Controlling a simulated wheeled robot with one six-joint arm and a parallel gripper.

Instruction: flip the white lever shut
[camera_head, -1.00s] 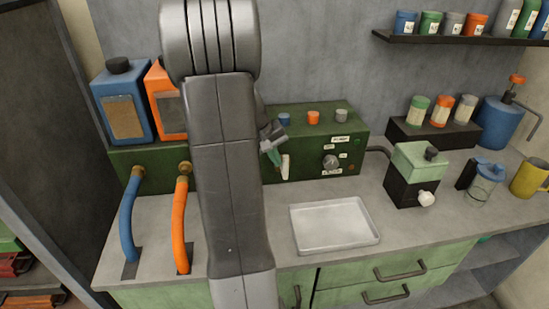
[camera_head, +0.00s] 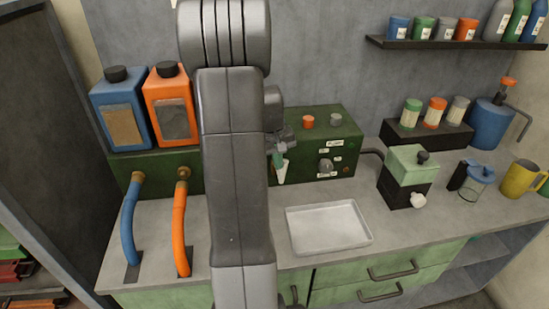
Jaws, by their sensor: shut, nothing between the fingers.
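The white lever (camera_head: 282,173) shows as a small pale piece at the front of the green control box (camera_head: 345,150), just right of my arm. It points down and is slightly tilted. My gripper (camera_head: 277,159) has teal-tipped fingers and is shut and empty. Its tips are at the upper left of the lever, seeming very close to it; I cannot tell whether they touch. My arm hides the left part of the box and the lever's surroundings.
A white tray (camera_head: 328,250) lies on the counter in front of the box. Blue (camera_head: 132,220) and orange (camera_head: 179,230) hoses stand at the left. A green-and-black device (camera_head: 408,165) stands at the right. The counter between box and tray is clear.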

